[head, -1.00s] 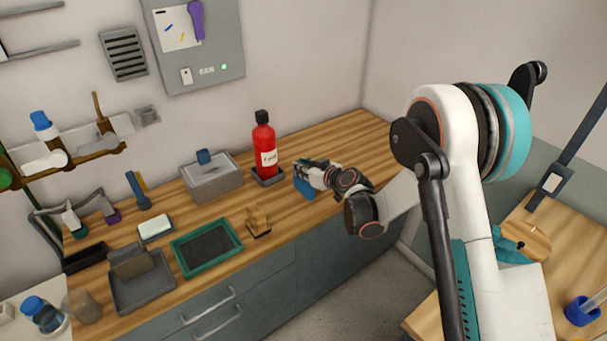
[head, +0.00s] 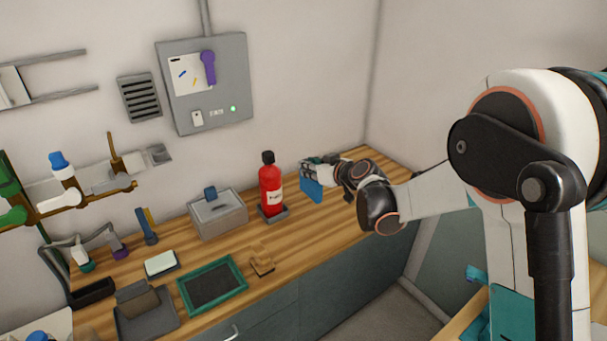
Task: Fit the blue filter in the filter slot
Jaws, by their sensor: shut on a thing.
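The blue filter (head: 312,190) is a flat blue piece in the head view, just right of the red bottle. My gripper (head: 311,168) is shut on its upper part and covers some of it. The filter hangs with its face roughly upright and appears raised above the wooden counter. A filter slot is not clearly recognisable. A dark slatted grille (head: 139,97) is on the wall, left of the grey wall box (head: 236,95) with a green light. I cannot tell if either one has the slot.
The red bottle (head: 270,188) stands in a dark holder close left of my gripper. A grey box with a blue knob (head: 218,215), a green-rimmed tray (head: 213,286) and a small wooden item (head: 262,260) are on the counter (head: 340,215). The counter's far right end is mostly clear.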

